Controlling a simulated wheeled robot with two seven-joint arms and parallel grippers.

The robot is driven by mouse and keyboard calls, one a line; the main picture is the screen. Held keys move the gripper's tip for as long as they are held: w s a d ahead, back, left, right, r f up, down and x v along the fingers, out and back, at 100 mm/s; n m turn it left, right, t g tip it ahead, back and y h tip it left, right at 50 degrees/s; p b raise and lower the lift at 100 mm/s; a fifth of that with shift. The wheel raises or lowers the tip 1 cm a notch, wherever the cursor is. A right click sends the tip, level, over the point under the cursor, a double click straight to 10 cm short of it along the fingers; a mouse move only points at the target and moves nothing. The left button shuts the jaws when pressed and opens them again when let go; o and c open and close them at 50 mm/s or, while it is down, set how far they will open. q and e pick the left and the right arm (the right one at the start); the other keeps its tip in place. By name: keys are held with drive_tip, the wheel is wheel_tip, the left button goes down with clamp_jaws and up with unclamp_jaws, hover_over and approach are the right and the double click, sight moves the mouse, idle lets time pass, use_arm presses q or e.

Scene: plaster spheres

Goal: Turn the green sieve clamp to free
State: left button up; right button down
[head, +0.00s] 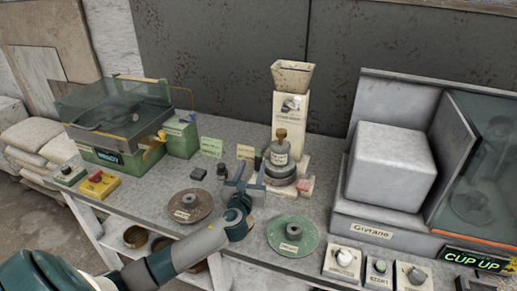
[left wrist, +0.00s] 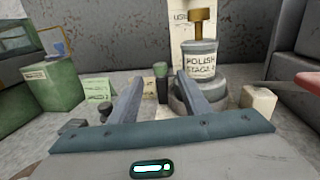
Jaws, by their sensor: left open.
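A green machine (head: 108,160) with a clear, tinted lid (head: 115,102) stands at the back left of the bench in the head view. A yellow lever-like part (head: 153,152) sits at its right front side; I cannot tell surely whether it is the sieve clamp, or how it is turned. My left gripper (head: 246,172) is open and empty over the bench middle, well right of the green machine. In the left wrist view its fingers (left wrist: 158,78) are apart, with a small dark post with a green top (left wrist: 160,82) beyond and between them. My right gripper is not in view.
A jar labelled polish (head: 280,150) stands on a round base beyond my left gripper. A brown disc (head: 190,205) and a green disc (head: 293,235) lie on the bench. A green box (head: 180,138) stands beside the machine. A large grey machine (head: 390,235) fills the right.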

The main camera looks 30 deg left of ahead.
sight(258, 152)
use_arm(q)
drive_tip(key=p+x, duration=0.1)
drive_tip(key=x, duration=1)
drive_tip(key=shift+c, duration=0.3)
drive_tip(key=c, duration=1)
